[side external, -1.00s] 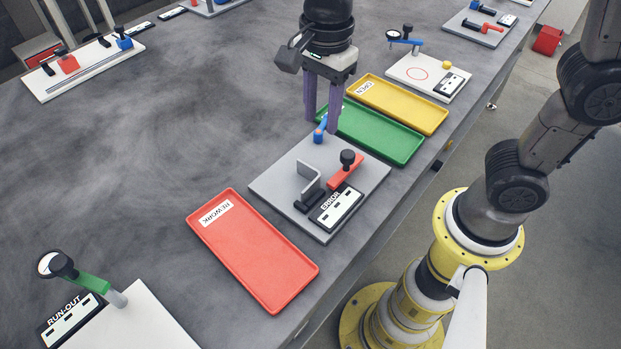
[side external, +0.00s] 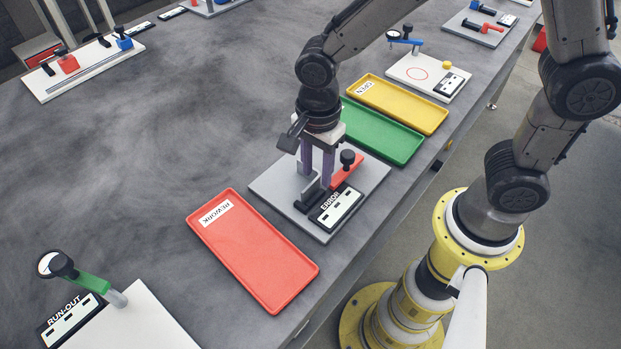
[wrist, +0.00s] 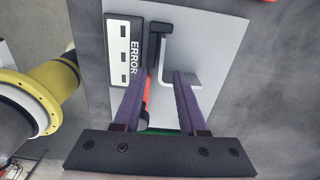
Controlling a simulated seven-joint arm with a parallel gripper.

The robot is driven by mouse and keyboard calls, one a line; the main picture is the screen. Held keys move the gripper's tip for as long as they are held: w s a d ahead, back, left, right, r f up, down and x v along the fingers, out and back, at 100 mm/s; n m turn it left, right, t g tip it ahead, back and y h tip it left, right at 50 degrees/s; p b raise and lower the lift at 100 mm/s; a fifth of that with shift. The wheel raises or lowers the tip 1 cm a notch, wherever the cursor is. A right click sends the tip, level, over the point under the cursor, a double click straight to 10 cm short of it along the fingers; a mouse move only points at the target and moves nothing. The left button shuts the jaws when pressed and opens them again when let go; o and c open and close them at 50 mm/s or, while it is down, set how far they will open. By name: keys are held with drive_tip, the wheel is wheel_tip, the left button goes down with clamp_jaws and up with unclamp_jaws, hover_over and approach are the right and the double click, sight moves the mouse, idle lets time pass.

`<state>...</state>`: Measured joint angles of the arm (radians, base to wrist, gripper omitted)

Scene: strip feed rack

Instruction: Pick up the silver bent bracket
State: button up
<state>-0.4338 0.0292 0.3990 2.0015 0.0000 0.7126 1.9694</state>
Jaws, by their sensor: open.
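The silver bent bracket (side external: 311,191) is on the grey fixture plate (side external: 272,184), mostly hidden behind my fingers in the side view. In the wrist view its L-shaped bracket (wrist: 193,77) shows near the fingertips. My gripper (side external: 316,182) is open and points down, low over the plate at the bracket. In the wrist view the gripper's two purple fingers (wrist: 161,76) are apart. I cannot tell whether either finger touches the bracket.
A red clamp handle with a black knob (side external: 347,158) stands close beside the fingers. An ERROR label block (side external: 337,208) and a black block are in front. A red REWORK tray (side external: 252,250) lies left; green (side external: 385,135) and yellow (side external: 405,103) trays lie behind.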

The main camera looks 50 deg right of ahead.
wheel_tip(320, 180, down, 2)
drive_tip(key=shift+f, duration=0.1)
clamp_jaws()
idle(1.5)
